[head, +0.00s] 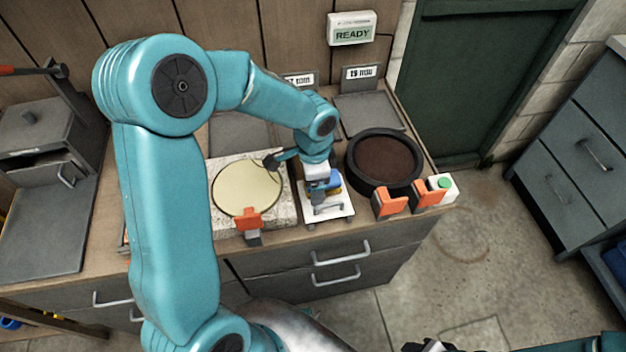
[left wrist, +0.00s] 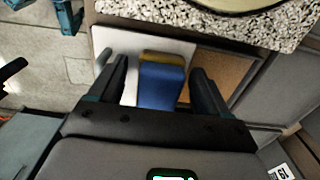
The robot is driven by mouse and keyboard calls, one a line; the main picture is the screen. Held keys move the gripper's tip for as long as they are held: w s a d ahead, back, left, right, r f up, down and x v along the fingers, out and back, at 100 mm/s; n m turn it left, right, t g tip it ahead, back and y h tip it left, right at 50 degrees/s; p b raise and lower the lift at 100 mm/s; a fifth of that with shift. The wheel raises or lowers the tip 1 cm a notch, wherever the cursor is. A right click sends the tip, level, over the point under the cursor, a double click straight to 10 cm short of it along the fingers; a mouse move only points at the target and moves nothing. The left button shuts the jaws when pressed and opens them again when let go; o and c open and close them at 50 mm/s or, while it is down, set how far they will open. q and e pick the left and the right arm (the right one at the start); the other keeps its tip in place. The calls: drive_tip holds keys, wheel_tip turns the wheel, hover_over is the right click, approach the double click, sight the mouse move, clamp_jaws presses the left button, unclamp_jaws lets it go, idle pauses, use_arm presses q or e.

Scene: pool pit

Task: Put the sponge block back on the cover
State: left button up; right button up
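The sponge block (head: 334,184) is blue with a yellow layer. It sits over a white square plate with a metal handle (head: 340,212), which looks like the cover. My left gripper (head: 318,182) points down over the block and hides part of it. In the left wrist view the block (left wrist: 162,84) lies between the fingers of my left gripper (left wrist: 159,68), with a gap on each side. The white plate (left wrist: 112,42) shows behind it there. My right gripper (head: 436,346) shows only as a dark piece at the bottom edge of the head view.
A pale round disc (head: 240,190) on a speckled stone slab lies left of the plate. A black round pan (head: 348,160) stands close on the right. Orange clamps (head: 390,203) and a green button (head: 443,183) line the counter's front. A READY sign (head: 352,36) hangs behind.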

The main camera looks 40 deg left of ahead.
use_arm(q)
drive_tip(key=shift+r+p, duration=0.3)
wheel_tip(320, 180, up, 12)
drive_tip(key=p, duration=0.1)
drive_tip(key=shift+f, duration=0.15)
idle(0.4)
